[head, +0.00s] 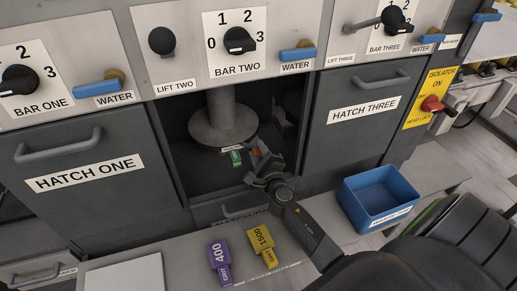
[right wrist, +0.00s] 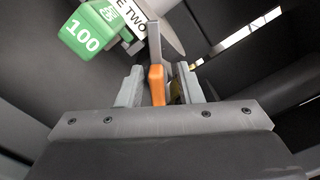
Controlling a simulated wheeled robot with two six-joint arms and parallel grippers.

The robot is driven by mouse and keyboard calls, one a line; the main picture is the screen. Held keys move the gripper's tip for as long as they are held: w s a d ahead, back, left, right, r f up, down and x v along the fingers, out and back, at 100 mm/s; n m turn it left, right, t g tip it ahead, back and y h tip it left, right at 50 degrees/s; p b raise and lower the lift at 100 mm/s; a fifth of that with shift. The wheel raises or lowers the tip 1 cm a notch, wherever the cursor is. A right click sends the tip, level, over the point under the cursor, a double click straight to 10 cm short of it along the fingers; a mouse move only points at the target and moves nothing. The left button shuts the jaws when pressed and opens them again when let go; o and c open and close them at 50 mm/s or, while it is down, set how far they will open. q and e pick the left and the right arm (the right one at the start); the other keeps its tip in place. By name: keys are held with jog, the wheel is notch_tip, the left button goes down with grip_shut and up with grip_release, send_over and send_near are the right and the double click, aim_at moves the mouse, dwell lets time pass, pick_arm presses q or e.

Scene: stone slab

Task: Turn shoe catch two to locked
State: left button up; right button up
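Shoe catch two shows as an orange-tipped lever (right wrist: 157,86) with a grey bar in the right wrist view. Its orange part also shows in the head view (head: 255,152), inside the open bay under bar two. My right gripper (right wrist: 160,84) has its fingers on either side of the orange tip, with a gap on the right side, so it looks open around it. In the head view my right gripper (head: 264,168) reaches into the bay and partly hides the catch. A label ending in "TWO" (right wrist: 133,18) is beside the catch. My left gripper is not in view.
A green block marked 100 (right wrist: 87,32) sits close to the catch, below a round grey disc (head: 222,126). Purple (head: 219,256) and yellow (head: 262,245) blocks lie on the front ledge. A blue bin (head: 378,197) stands right. Hatches one (head: 85,165) and three (head: 360,115) flank the bay.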

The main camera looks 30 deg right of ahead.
aim_at(261, 156)
jog(key=shift+s+d+f+g, duration=0.15)
jog(key=shift+s+f+g, duration=0.15)
jog(key=shift+f, duration=0.25)
jog(key=v, duration=0.2)
jog(key=shift+s+f, duration=0.1)
jog(key=shift+s, duration=0.2)
jog(key=shift+v, duration=1)
jog(key=shift+s+a+p, duration=0.25)
jog(key=shift+s+p, duration=0.05)
jog(key=shift+s, duration=0.15)
jog(key=shift+s+a, duration=0.1)
jog(key=shift+s, duration=0.2)
jog(key=b+v, duration=0.5)
jog(key=v, duration=1.1)
jog(key=shift+s, duration=0.35)
